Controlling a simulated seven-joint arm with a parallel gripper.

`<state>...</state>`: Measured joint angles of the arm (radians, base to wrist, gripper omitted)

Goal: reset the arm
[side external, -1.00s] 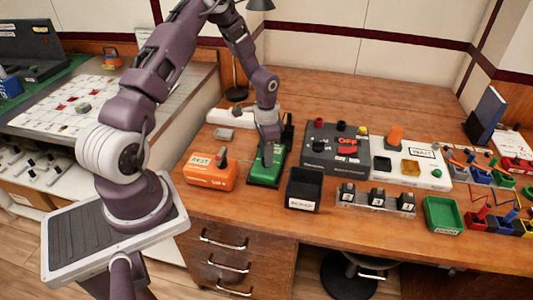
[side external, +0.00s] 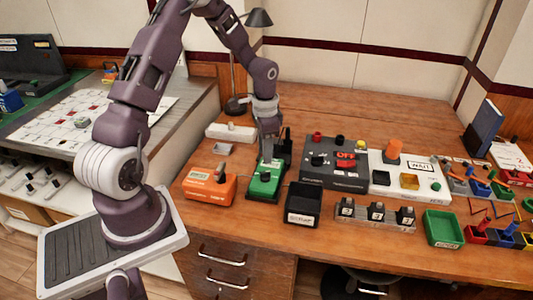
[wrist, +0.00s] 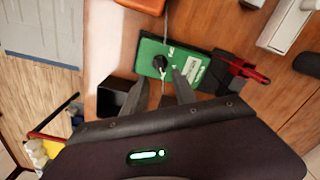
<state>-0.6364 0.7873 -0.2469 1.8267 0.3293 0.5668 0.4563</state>
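My gripper (side external: 267,154) is above the far end of a green box (side external: 266,183) on the wooden bench, with its fingers pointing down. In the wrist view, my gripper (wrist: 165,84) has two fingers apart with a narrow gap and nothing seen held between them. Contact between fingers and box does not show.
An orange box (side external: 209,187) stands left of the green box, and a black open bin (side external: 302,205) to its right. A dark panel with a red switch (side external: 345,160) and a white panel (side external: 428,188) stand further right. A lamp (side external: 258,18) is behind.

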